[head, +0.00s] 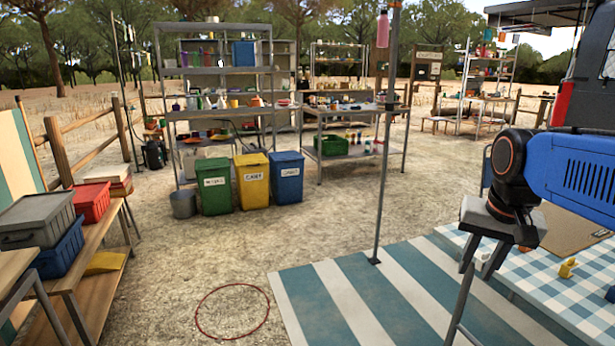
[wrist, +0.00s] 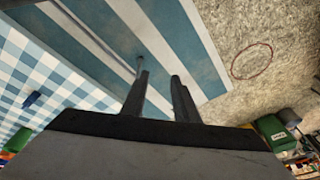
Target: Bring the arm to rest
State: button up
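My gripper (head: 478,270) hangs at the right of the head view, below the blue arm and its black wrist joint, with its fingers pointing down. In the wrist view my gripper (wrist: 160,80) shows two dark fingers with a clear gap between them. Nothing is between the fingers. It is in the air in front of the table with the blue checked cloth (head: 560,290), and I see no contact with anything.
A striped mat (head: 345,300) lies on the ground, with a thin upright pole (head: 382,170) beside it. A red ring (head: 232,312) lies on the gravel. Green (head: 214,184), yellow (head: 252,181) and blue (head: 286,178) bins stand by metal shelves. The gravel between is open.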

jog(key=s+a+f+n+t, duration=0.1)
jog(key=s+a+f+n, duration=0.4)
jog(key=s+f, duration=0.5)
jog(key=shift+s+f+t, duration=0.4)
jog(key=shift+s, duration=0.65)
jog(key=shift+d, duration=0.1)
